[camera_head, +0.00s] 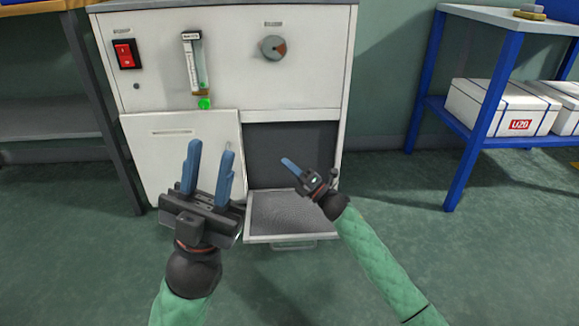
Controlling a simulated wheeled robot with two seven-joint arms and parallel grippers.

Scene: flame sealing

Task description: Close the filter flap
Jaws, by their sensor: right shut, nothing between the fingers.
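The filter flap (292,217) is on the lower right of the white cabinet (228,60). It is folded down and open, with its grey mesh inner face up. The dark compartment (287,150) behind it is exposed. My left gripper (209,166) is open and empty, its two blue fingers apart in front of the closed left panel (165,140). My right gripper (291,165) is shut and empty. In the picture it overlaps the right side of the opening, above the flap's right edge; I cannot tell whether it touches the flap.
The cabinet's upper face carries a red switch (126,54), a flow gauge (191,64) and a round knob (273,48). A blue-framed table (490,120) with white boxes (505,108) stands at the right. A dark-legged bench (104,110) stands at the left. Green floor (390,210) between cabinet and table is clear.

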